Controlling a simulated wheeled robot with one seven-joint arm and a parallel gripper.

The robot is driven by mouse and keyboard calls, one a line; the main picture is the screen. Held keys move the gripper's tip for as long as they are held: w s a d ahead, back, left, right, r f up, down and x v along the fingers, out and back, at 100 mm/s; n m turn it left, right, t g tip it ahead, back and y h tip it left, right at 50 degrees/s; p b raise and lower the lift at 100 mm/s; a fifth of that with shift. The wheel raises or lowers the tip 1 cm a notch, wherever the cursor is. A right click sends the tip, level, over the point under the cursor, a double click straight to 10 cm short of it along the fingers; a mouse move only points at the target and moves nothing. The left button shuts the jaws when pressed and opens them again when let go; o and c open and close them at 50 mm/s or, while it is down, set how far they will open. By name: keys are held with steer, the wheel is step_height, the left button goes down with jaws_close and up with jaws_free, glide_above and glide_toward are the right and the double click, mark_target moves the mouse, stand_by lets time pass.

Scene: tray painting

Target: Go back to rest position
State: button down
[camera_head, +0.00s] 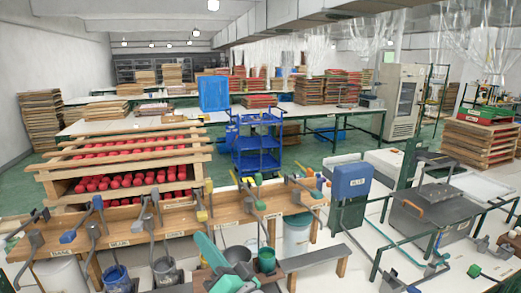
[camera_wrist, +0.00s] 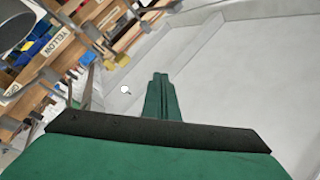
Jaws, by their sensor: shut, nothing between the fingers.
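My gripper (camera_wrist: 159,84) shows in the wrist view as green fingers beyond a dark bar, pressed together with nothing between them. It points towards a pale, plain surface and is apart from the objects around it. In the head view, a teal-green shape (camera_head: 212,252) at the bottom looks like part of my arm; its fingertips cannot be made out there.
A grey-topped machine (camera_head: 432,210) is at right. In the wrist view, a wooden rack labelled YELLOW (camera_wrist: 62,43) is upper left.

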steer(key=s+d+f+m+t+h, duration=0.15)
steer(key=s+f+h, duration=0.3)
steer(key=f, duration=0.45)
steer(key=s+d+f+m+h, duration=0.3)
steer(key=s+f+h, duration=0.15)
steer(key=f, duration=0.45)
steer(key=s+d+f+m+t+h, duration=0.1)
steer(key=s+d+f+m+h, duration=0.15)
steer(key=s+f, duration=0.5)
steer(key=s+d+f+n+g, duration=0.1)
steer(key=s+d+f+n, duration=0.1)
steer(key=s, duration=0.5)
steer(key=s+d+f+n+h, duration=0.1)
steer(key=s+d+f+n, duration=0.1)
steer(key=s, duration=0.6)
steer(key=s+d+f+n+g+h, duration=0.1)
steer(key=s+d+f+n, duration=0.1)
steer(key=s, duration=0.6)
steer(key=shift+s+f+n+g, duration=0.2)
steer(key=shift+f+n+g, duration=0.15)
steer(key=shift+f+n, duration=0.55)
steer(key=shift+a+r, duration=0.1)
steer(key=shift+a, duration=0.1)
